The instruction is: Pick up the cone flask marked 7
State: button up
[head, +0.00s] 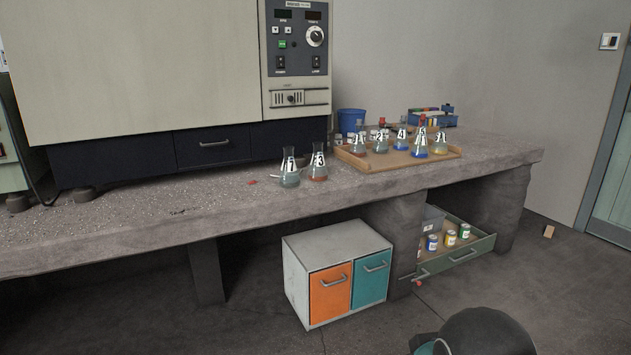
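Several cone flasks with black-on-white number labels stand on the bench. Two stand on the bare bench top: one with grey-green liquid (289,172) whose mark looks like 1 or 7, and one with reddish liquid marked 3 (318,170). More stand upright in a shallow wooden tray (372,165), among them flasks that look marked 2 (381,144) and 4 (401,140), one with blue liquid (421,148), and one with yellow liquid (440,146). I cannot tell for certain which flask is marked 7. My gripper is not in view.
A large cream oven-like machine (140,70) fills the back left of the concrete bench (120,225). A blue bucket (351,120) and blue rack (435,120) stand behind the tray. Below are a cabinet (338,275) and a pulled-out drawer (462,258) holding jars. The front left bench top is mostly clear.

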aim_at(289, 177)
jog(key=z, duration=0.45)
jog(key=k, duration=1)
jog(key=u, duration=0.45)
jog(key=i, duration=0.75)
jog(key=u, duration=0.65)
jog(key=i, duration=0.8)
jog(key=z, duration=0.85)
jog(key=i, duration=0.65)
jog(key=z, duration=0.75)
